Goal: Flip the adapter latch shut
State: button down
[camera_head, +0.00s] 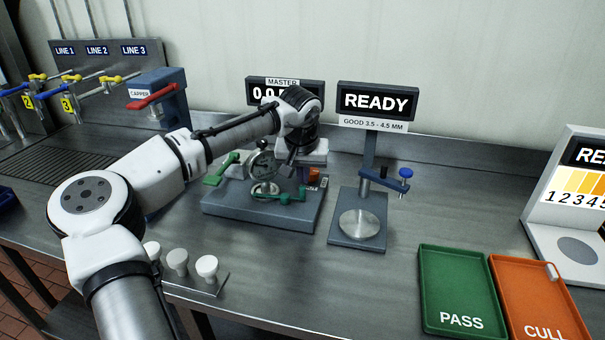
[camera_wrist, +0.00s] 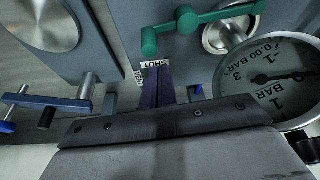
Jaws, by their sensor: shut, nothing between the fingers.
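My gripper (camera_wrist: 160,85) is shut and empty, pointing down beside a printed SHUT label (camera_wrist: 155,65) on the grey test fixture (camera_head: 225,207). A green lever (camera_head: 290,197) with round knobs lies low across the fixture's front by a silver disc (camera_head: 265,188); in the wrist view this green lever (camera_wrist: 185,22) is just beyond my fingertips, with a gap visible. No part is clearly marked as the adapter latch.
A round gauge (camera_wrist: 270,78) stands close beside my gripper. The READY stand (camera_head: 357,232) with a blue-knobbed arm is to the right. Green PASS (camera_head: 460,290) and orange CULL (camera_head: 540,300) trays lie front right. Several pale knobs (camera_head: 178,262) stand front left. Bare counter lies in front.

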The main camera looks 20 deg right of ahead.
aim_at(303, 187)
jog(key=shift+s+a, duration=0.35)
jog(key=shift+s, duration=0.45)
jog(key=shift+s+a+m+p, duration=0.15)
jog(key=shift+s+m+p, duration=0.35)
jog(key=shift+p, duration=0.15)
jog(key=shift+s+f+m+p, duration=0.15)
jog(key=shift+m+p, duration=0.15)
jog(key=shift+m, duration=0.1)
